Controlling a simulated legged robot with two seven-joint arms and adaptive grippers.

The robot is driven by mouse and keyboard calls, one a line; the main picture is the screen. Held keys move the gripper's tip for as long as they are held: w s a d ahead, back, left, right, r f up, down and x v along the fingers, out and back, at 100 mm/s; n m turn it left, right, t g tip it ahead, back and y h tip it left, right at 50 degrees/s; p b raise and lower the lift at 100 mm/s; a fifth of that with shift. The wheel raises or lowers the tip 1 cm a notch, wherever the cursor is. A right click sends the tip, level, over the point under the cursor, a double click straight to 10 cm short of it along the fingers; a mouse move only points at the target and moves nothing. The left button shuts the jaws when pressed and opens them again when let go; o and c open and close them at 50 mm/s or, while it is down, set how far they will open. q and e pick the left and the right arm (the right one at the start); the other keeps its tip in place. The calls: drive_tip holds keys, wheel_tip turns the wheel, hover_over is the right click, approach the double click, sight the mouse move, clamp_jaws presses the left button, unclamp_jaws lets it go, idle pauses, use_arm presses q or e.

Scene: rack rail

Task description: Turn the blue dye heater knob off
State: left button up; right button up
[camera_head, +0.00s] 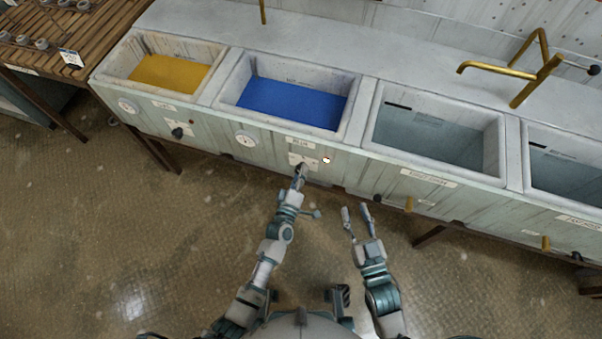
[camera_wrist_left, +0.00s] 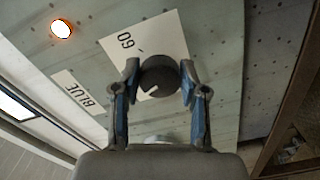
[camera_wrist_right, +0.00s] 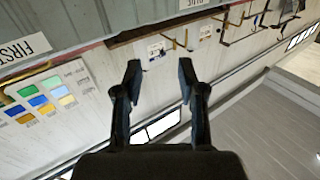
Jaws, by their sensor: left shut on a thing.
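The blue dye vat (camera_head: 340,110) is the second basin from the left, filled with blue liquid. Its heater knob (camera_wrist_left: 160,76) is round and black with a pale pointer mark, on a white plate (camera_wrist_left: 120,42) marked 60. A BLUE label (camera_wrist_left: 80,92) and a lit round lamp (camera_wrist_left: 62,29) are beside the plate; the lamp also shows in the head view (camera_head: 326,160). My left gripper (camera_wrist_left: 160,80) is shut on the knob, a finger on each side. My right gripper (camera_head: 355,209) is open and empty, below and right of the knob, apart from the panel.
A yellow vat (camera_head: 190,53) with its own black knob (camera_head: 178,132) stands left. A wooden slatted table (camera_head: 75,30) is at the far left. The floor in front is clear.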

use_arm(q)
drive_tip(key=shift+a+f+n+b, duration=0.1)
drive_tip(key=shift+n+b, duration=0.15)
drive_tip(key=shift+n, duration=1.75)
drive_tip(key=shift+a+f+n+b, duration=0.1)
drive_tip(key=shift+n+b, duration=0.1)
drive_tip(key=shift+n, duration=1.8)
use_arm(e)
drive_tip(key=shift+a+r+t, duration=0.1)
drive_tip(key=shift+r+t, duration=0.7)
drive_tip(key=shift+r, duration=0.2)
use_arm(q)
drive_tip(key=o, duration=0.9)
drive_tip(key=shift+c, duration=0.2)
drive_tip(key=shift+o, duration=1.4)
drive_tip(key=shift+d, duration=0.1)
use_arm(e)
drive_tip(key=shift+w+f, duration=0.1)
use_arm(q)
drive_tip(key=shift+r, duration=0.1)
